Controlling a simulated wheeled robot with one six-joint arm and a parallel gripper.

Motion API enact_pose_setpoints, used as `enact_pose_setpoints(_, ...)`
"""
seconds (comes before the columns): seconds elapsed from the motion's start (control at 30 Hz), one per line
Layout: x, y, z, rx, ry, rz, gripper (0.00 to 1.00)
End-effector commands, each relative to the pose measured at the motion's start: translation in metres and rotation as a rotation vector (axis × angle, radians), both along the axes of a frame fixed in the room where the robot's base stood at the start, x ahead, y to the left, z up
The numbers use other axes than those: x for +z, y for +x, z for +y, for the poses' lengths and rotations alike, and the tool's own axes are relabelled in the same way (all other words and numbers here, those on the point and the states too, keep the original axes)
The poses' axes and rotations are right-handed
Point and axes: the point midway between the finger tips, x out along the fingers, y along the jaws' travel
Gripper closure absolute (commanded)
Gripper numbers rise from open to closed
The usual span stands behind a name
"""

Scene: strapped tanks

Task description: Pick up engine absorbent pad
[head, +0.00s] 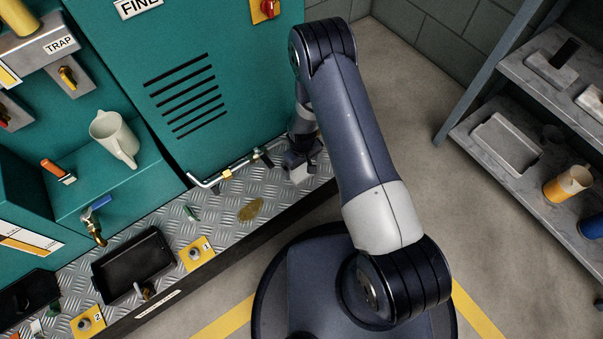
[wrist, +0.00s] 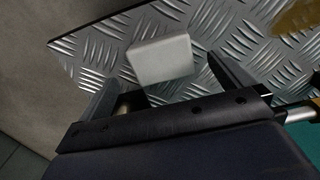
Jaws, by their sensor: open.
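A pale, white-grey block, which looks like the engine absorbent pad (wrist: 162,58), lies on the diamond-plate deck in the wrist view. In the head view the pad (head: 299,174) shows at the right end of the deck, partly covered by my gripper (head: 303,160). In the wrist view my gripper (wrist: 160,72) is open, with one finger to the left of the pad and one to the right. Gaps show between the pad and both fingers. I cannot tell how far the fingertips are above the deck.
A pipe with a brass fitting (head: 226,174) runs along the teal cabinet beside my gripper. A brown-yellow spill (head: 250,209) lies on the deck. A black tray (head: 134,265) stands further left. The deck's front edge is close by, and a shelf (head: 548,100) stands at the right.

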Motion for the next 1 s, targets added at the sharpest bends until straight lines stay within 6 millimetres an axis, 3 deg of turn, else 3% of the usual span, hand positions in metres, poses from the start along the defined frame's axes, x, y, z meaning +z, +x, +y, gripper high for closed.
enact_pose_setpoints(0.3,-0.045,0.002,0.003,0.000,0.000,0.001,0.00)
enact_pose_setpoints(0.6,-0.049,0.002,0.003,0.000,0.001,0.000,0.01)
enact_pose_setpoints(1.0,-0.049,0.002,0.003,0.000,0.001,0.000,0.34)
